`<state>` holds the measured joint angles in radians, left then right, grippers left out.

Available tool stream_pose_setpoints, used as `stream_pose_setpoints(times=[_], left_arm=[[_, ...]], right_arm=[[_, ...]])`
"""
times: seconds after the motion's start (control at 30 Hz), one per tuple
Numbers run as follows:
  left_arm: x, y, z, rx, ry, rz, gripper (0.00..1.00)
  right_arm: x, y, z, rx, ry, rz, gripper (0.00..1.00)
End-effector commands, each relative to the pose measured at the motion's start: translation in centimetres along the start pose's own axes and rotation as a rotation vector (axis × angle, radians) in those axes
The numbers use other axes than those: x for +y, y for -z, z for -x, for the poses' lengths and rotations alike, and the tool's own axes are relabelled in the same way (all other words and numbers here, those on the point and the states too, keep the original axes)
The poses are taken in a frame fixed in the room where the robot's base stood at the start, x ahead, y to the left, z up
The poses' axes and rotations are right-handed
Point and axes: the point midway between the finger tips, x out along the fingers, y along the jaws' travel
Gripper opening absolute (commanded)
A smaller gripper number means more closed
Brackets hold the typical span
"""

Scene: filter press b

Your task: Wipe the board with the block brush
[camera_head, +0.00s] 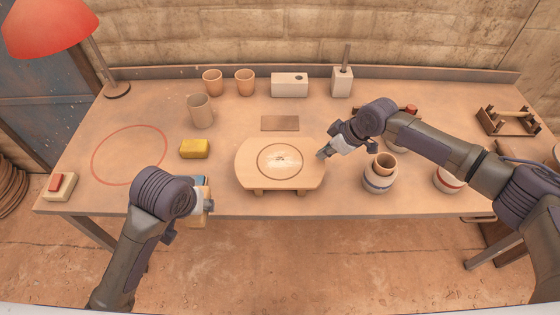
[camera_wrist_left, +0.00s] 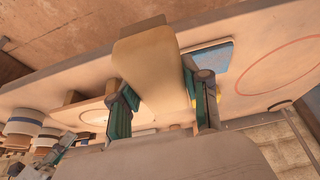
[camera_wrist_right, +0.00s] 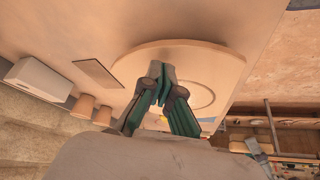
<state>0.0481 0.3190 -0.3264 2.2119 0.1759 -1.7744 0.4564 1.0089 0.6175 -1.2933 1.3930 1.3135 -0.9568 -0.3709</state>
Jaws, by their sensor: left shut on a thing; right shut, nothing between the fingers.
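The board (camera_head: 250,172) is a pale wooden stand with a ring on top and a whitish smudge inside the ring, at the table's front middle. My left gripper (camera_head: 207,207) is shut on a tan block, which I take for the block brush (camera_head: 208,193), left of the board near the front edge. The block shows large in the left wrist view (camera_wrist_left: 148,72); its bristles cannot be made out. My right gripper (camera_head: 323,154) is shut and empty at the board's right edge; it shows over the board in the right wrist view (camera_wrist_right: 161,72).
A yellow block (camera_head: 194,149) and a blue pad (camera_wrist_left: 212,60) lie left of the board. A brown plate (camera_head: 280,123) lies behind it. Jars (camera_head: 377,182) stand right. Cups (camera_head: 200,111) and a white block (camera_head: 289,85) stand behind. The red circle (camera_head: 130,155) is clear.

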Motion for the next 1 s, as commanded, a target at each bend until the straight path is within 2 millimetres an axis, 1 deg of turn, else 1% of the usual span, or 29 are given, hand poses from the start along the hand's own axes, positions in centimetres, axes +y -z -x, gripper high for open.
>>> stream_pose_setpoints(times=[0.7, 0.87, 1.0], left_arm=[[0.0, -0.3, -0.7, 0.001, 0.000, 0.000, 0.19], [0.0, -0.1, -0.3, 0.001, 0.000, 0.000, 0.19], [0.0, 0.3, 0.7, 0.001, 0.000, 0.000, 0.19]], right_arm=[[0.0, -0.6, -1.2, 0.000, 0.001, 0.000, 0.00], [0.0, -0.4, -0.8, 0.000, 0.000, 0.000, 0.00], [0.0, 0.1, 0.2, 0.001, 0.000, 0.000, 0.00]])
